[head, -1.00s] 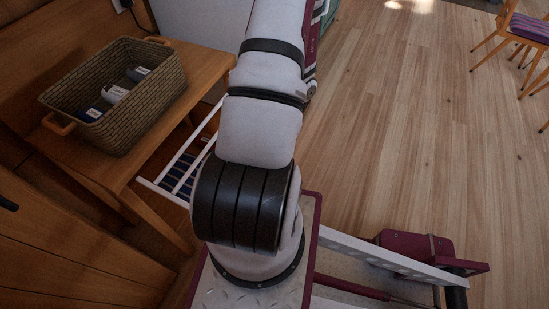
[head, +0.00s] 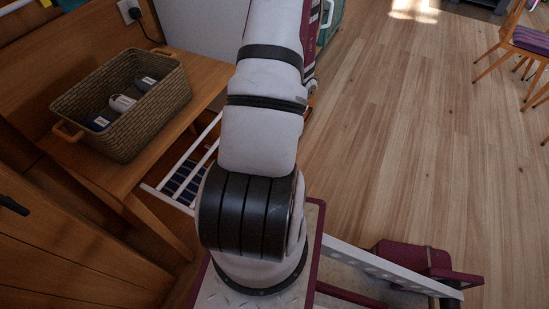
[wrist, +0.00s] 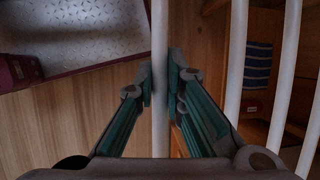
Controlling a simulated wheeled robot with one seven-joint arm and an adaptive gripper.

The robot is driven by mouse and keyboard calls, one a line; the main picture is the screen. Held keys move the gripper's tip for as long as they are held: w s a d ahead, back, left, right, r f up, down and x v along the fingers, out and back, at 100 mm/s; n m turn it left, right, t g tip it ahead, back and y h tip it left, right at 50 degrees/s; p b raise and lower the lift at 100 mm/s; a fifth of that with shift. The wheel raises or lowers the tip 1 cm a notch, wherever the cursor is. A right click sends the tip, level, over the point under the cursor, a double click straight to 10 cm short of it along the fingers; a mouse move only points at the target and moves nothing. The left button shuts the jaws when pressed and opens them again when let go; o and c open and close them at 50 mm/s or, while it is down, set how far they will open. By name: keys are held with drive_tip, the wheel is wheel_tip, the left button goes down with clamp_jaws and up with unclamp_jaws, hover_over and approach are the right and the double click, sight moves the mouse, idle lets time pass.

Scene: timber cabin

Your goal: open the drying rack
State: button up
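The drying rack (head: 173,197) is a set of white bars low beside the wooden bench in the head view, partly hidden behind my arm. In the wrist view, its white bars run up and down the picture, and one bar (wrist: 160,125) passes between my fingers. My gripper (wrist: 161,82) has a green finger on each side of that bar, with the pads appearing to touch it. In the head view the gripper is hidden behind my arm.
A wicker basket (head: 150,110) with several small items stands on the wooden bench (head: 205,85). A striped blue cloth (wrist: 257,66) shows beyond the bars. Wooden floor (head: 400,130) is open on the right, with striped-seat chairs (head: 527,38) at the far right.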

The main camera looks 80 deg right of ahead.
drive_tip(key=o, duration=0.4)
drive_tip(key=shift+r, duration=0.1)
drive_tip(key=v, duration=1.2)
drive_tip(key=shift+s, duration=0.1)
drive_tip(key=w+a+r+n+g+h, duration=0.1)
drive_tip(key=w+a+r+n, duration=0.45)
drive_tip(key=w+r, duration=0.4)
drive_tip(key=w+a+r+n+h, duration=0.1)
drive_tip(key=w+a+r+n, duration=0.3)
drive_tip(key=w+a+r, duration=0.45)
drive_tip(key=a+r+n+t, duration=0.1)
drive_tip(key=a+r+n, duration=0.2)
drive_tip(key=a, duration=0.3)
drive_tip(key=s+a+r+n+t+h, duration=0.1)
drive_tip(key=a+r+n, duration=0.3)
drive_tip(key=a, duration=0.3)
drive_tip(key=a+r+n+t+h+p, duration=0.1)
drive_tip(key=a+r+n, duration=0.3)
drive_tip(key=a, duration=0.3)
drive_tip(key=shift+s+a, duration=0.1)
drive_tip(key=shift+s, duration=0.1)
